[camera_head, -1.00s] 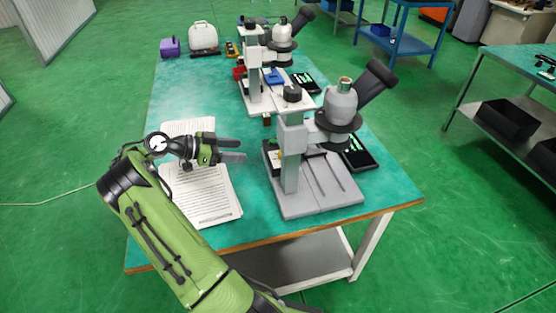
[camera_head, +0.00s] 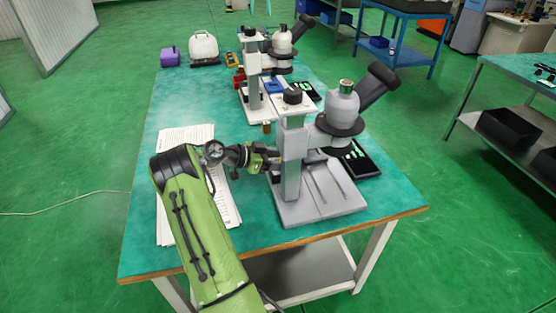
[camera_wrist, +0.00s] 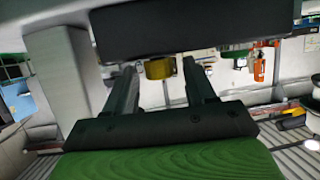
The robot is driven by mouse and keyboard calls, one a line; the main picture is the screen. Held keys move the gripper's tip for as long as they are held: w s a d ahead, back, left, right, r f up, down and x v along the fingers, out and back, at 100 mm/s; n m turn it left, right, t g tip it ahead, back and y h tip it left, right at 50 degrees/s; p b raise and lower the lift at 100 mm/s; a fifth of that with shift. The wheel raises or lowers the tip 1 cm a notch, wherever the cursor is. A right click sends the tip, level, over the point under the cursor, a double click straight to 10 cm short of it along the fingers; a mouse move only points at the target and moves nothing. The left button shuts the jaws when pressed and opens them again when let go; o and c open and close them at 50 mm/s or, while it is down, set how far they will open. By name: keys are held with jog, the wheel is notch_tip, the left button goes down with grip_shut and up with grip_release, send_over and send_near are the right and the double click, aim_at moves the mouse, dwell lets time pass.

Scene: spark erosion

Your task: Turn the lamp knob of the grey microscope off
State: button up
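The grey microscope (camera_head: 292,180) stands upright at the near right of the table, with its grey head (camera_head: 341,110) and black eyepiece. My gripper (camera_head: 272,162) is at the left side of its column, low above the base; the fingertips are partly hidden there. In the wrist view my gripper (camera_wrist: 161,72) is open, with its two dark fingers apart. A brass-coloured knob (camera_wrist: 159,68) shows between the fingertips, or just beyond them, with a gap on each side. I cannot tell its turned position or whether the lamp is lit.
A white microscope (camera_head: 253,85) stands behind the grey one. Printed papers (camera_head: 170,215) lie under my arm. A black tray (camera_head: 361,160) lies right of the grey microscope. In the wrist view a wide dark bar (camera_wrist: 190,27) crosses just above the fingers.

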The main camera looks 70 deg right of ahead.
jog(key=c, duration=0.9)
jog(key=b, duration=0.2)
jog(key=n+t+h+b, duration=0.1)
jog(key=b, duration=0.1)
jog(key=shift+f+n, duration=0.25)
jog(key=shift+n, duration=0.05)
jog(key=shift+c, duration=0.2)
jog(key=shift+s+a+r+n+t+h+b, duration=0.1)
jog(key=shift+r+n+t+h+b, duration=0.05)
jog(key=shift+n+t+h+b, duration=0.4)
jog(key=shift+a+r+n+t+h+b, duration=0.1)
jog(key=shift+n+t+h+b, duration=0.25)
jog(key=shift+b, duration=0.3)
jog(key=shift+d, duration=0.1)
jog(key=o, duration=1.1)
jog(key=shift+c, duration=0.2)
jog(key=p+v, duration=0.3)
jog(key=v, duration=1.2)
jog(key=shift+w+a+r+p, duration=0.2)
jog(key=shift+a+p, duration=0.1)
jog(key=shift+p, duration=0.1)
